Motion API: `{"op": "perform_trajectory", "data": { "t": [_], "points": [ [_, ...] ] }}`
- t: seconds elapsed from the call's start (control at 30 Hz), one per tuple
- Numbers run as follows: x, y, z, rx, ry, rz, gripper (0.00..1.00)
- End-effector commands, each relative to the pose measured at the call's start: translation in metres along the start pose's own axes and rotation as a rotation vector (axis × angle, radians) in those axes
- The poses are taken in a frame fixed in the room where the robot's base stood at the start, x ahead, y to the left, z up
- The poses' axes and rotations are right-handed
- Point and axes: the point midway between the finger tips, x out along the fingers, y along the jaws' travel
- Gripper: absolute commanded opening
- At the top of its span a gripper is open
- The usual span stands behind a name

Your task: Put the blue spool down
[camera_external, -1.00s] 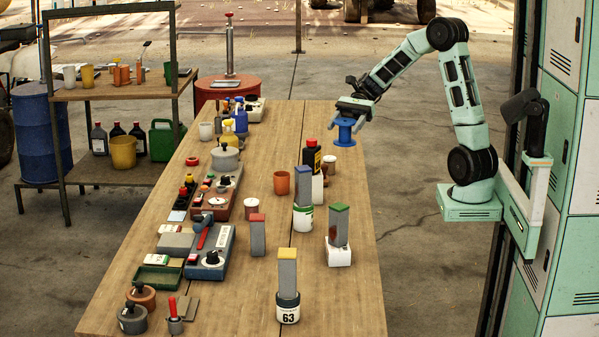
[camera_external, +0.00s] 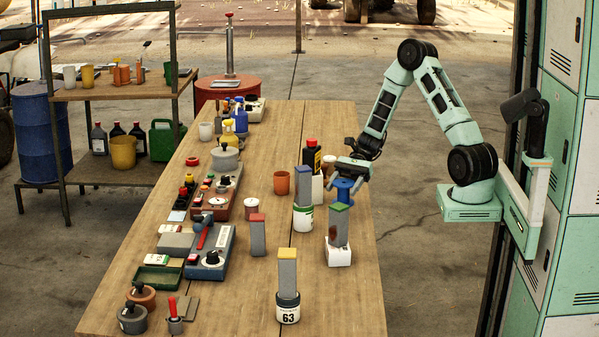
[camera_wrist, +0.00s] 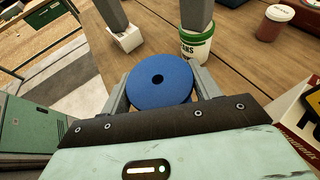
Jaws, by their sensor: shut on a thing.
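The blue spool (camera_external: 344,190) is in my gripper (camera_external: 346,178), near the right edge of the wooden table (camera_external: 345,290). In the wrist view the spool (camera_wrist: 160,82) shows its round top flange with a centre hole, between the two grey fingers of my gripper (camera_wrist: 160,90). The gripper is shut on it. In the external view the spool is just behind the green-topped grey block (camera_external: 339,228) and right of the blue-topped grey block (camera_external: 303,186). Its underside is hidden, so I cannot tell whether it touches the table.
The green-topped block stands on a white box (camera_external: 338,254). The blue-topped block stands on a white and green can (camera_external: 303,220). A dark bottle with a red cap (camera_external: 311,157) and a brown cup (camera_external: 281,183) are close by. Bare table lies towards the front right.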

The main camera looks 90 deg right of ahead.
Motion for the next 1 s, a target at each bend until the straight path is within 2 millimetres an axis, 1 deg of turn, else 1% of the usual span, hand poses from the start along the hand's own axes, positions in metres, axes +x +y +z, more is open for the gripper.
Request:
{"op": "perform_trajectory", "data": {
  "t": [0.33, 0.77, 0.8, 0.83, 0.87, 1.0],
  "points": [
    [0.016, 0.000, -0.039, 0.001, -0.001, 0.001, 0.40],
    [0.019, 0.000, -0.045, 0.000, 0.000, 0.000, 0.40],
    [0.018, 0.000, -0.045, -0.001, 0.001, 0.000, 0.70],
    [0.018, 0.000, -0.044, -0.001, 0.001, 0.000, 0.79],
    [0.018, 0.000, -0.044, -0.001, 0.001, 0.000, 0.84],
    [0.018, 0.000, -0.044, -0.001, 0.001, 0.000, 0.84]
  ]
}}
